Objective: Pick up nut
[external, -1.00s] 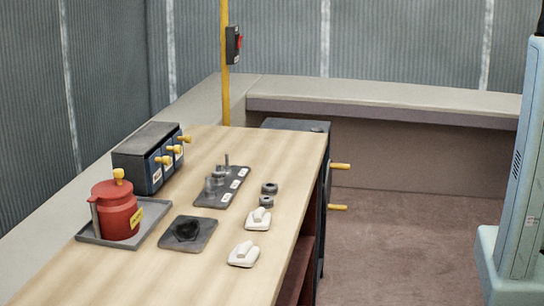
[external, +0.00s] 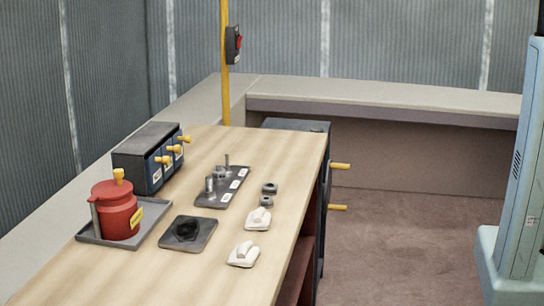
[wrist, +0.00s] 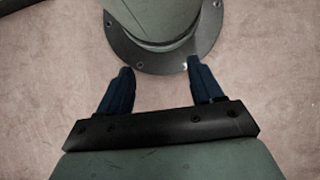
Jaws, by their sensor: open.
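Two small dark ring-shaped pieces that look like nuts lie on the wooden bench, one behind the other: the far nut (external: 269,188) and the near nut (external: 266,201). They sit near the bench's right edge, in the external view. They are too small to tell apart clearly. My gripper (wrist: 159,66) shows only in the wrist view, with two dark blue fingers spread apart and nothing between them. It is over the floor, away from the bench, and no nut shows in that view.
A dark tray (external: 209,202) with upright metal pieces is left of the nuts. Two white blocks (external: 258,219) (external: 243,254) are nearer the front. A black pad (external: 188,233), a red pot (external: 117,212) and a box with yellow levers (external: 147,155) stand further left.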

